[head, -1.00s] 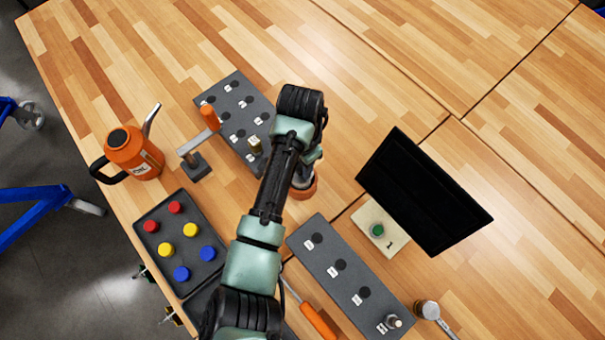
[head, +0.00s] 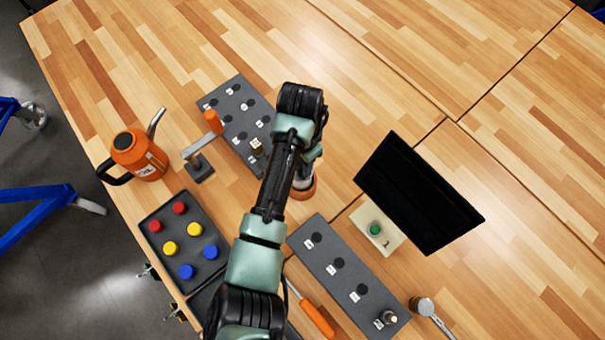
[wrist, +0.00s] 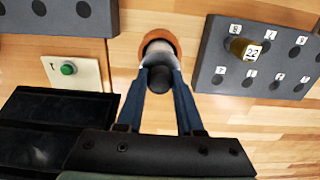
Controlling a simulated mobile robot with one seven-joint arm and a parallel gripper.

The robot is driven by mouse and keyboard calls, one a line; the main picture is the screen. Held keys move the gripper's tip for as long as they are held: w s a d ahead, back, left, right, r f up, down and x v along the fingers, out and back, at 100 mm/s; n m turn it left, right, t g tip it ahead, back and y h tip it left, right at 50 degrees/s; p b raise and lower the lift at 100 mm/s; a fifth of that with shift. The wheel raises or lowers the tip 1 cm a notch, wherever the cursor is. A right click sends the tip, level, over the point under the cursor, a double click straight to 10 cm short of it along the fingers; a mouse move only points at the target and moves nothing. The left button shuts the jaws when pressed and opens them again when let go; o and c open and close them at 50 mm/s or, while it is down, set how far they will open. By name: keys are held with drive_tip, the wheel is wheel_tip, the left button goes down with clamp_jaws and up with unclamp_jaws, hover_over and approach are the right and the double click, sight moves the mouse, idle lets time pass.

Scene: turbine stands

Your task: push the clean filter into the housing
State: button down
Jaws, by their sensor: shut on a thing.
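In the wrist view my gripper (wrist: 160,70) is shut on the dark knob-like end of the clean filter (wrist: 158,50). The filter's pale part shows between and beyond the fingertips. It lies over or in the orange ring of the housing (wrist: 150,36); how deep it sits I cannot tell. In the head view the orange housing (head: 302,192) shows at the right of my arm, partly covered by it. The fingertips and filter are mostly hidden there.
A numbered grey board (head: 235,100) with a brass piece stands beside the housing. Another grey board (head: 345,262), a green button box (head: 370,232) and a black screen (head: 420,190) are to the right. An orange oil can (head: 138,155) and a button tray (head: 165,215) are left.

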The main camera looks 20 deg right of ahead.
drive_tip(key=shift+r+p, duration=2.95)
drive_tip(key=shift+r, duration=0.3)
drive_tip(key=shift+r+p, duration=0.4)
drive_tip(key=shift+r, duration=0.95)
